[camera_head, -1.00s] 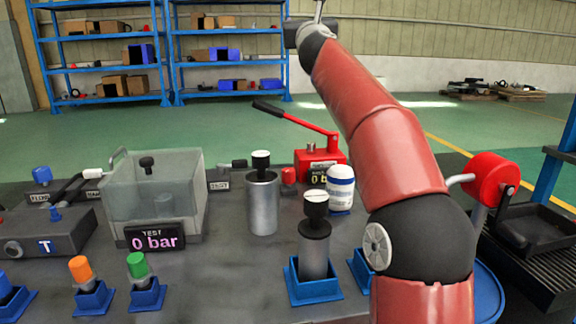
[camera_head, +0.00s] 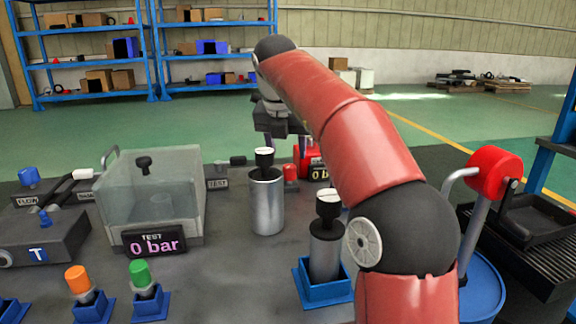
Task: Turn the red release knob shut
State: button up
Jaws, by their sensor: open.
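The small red release knob (camera_head: 291,172) stands on the bench just left of the red hand pump (camera_head: 308,158). My gripper (camera_head: 286,143) points down above the knob and looks apart from it, with its two fingers spread and nothing seen between them. The distance in depth is hard to tell. My arm hides most of the pump and its lever. A display by the pump, partly covered, reads 0 bar.
Another capped cylinder (camera_head: 325,250) sits in a blue holder. A clear test chamber (camera_head: 150,195) reading 0 bar is at the left. A red-headed lever (camera_head: 494,174) is at the right.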

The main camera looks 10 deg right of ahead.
aim_at(289, 166)
jog(key=x, duration=0.6)
jog(key=shift+w+f, duration=0.1)
jog(key=shift+c, duration=0.3)
jog(key=c, duration=0.9)
